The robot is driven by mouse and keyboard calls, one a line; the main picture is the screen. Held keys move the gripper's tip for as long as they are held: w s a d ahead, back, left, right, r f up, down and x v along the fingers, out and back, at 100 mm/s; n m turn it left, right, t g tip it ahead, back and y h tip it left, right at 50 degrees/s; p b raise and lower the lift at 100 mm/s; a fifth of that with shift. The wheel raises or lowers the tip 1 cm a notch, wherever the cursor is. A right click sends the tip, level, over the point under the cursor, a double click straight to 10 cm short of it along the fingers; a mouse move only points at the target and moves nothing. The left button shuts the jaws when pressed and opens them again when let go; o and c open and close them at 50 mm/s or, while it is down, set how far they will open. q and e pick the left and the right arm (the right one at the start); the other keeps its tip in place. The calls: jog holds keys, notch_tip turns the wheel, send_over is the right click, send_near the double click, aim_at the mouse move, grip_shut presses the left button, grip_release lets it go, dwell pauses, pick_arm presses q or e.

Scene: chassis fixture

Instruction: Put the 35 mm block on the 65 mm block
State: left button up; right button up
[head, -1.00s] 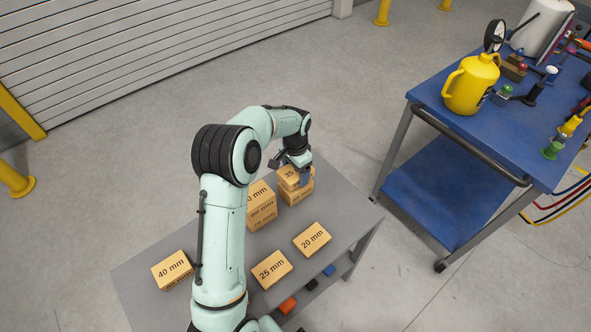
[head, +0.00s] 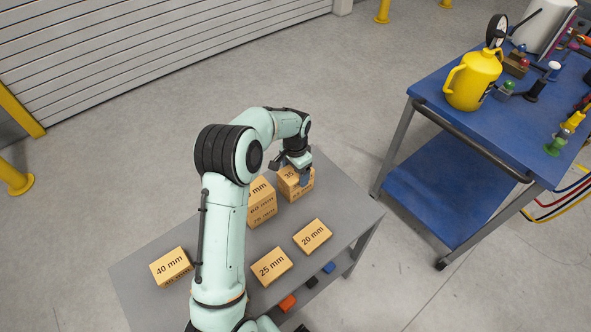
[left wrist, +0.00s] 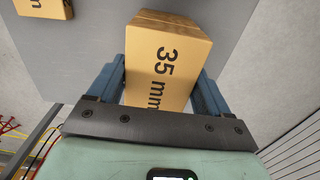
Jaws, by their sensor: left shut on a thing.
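My left gripper (head: 298,172) is shut on the 35 mm block (head: 289,174), near the far end of the grey table. In the left wrist view the 35 mm block (left wrist: 168,65) lies between the two blue fingers, label facing the camera. The 65 mm block (head: 297,193) is directly under it, partly hidden by the gripper. The two look roughly lined up and touching, though a thin gap cannot be ruled out. My right gripper is not in view.
A stack of labelled blocks (head: 262,208) stands close to the left. The 20 mm (head: 312,237), 25 mm (head: 271,265) and 40 mm (head: 171,268) blocks lie apart on the grey table (head: 225,312). A blue cart (head: 430,185) stands to the right.

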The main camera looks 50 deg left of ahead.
pick_arm(q)
jog(key=shift+f, duration=0.1)
jog(key=o, duration=1)
jog(key=shift+o, duration=0.2)
notch_tip(320, 180, up, 3)
jog(key=shift+w+r+p, duration=0.1)
jog(key=shift+r+p, duration=0.1)
jog(key=shift+p, duration=0.75)
jog(key=shift+r+p, duration=1.1)
jog(key=shift+r, duration=1.25)
jog(key=shift+f, duration=0.1)
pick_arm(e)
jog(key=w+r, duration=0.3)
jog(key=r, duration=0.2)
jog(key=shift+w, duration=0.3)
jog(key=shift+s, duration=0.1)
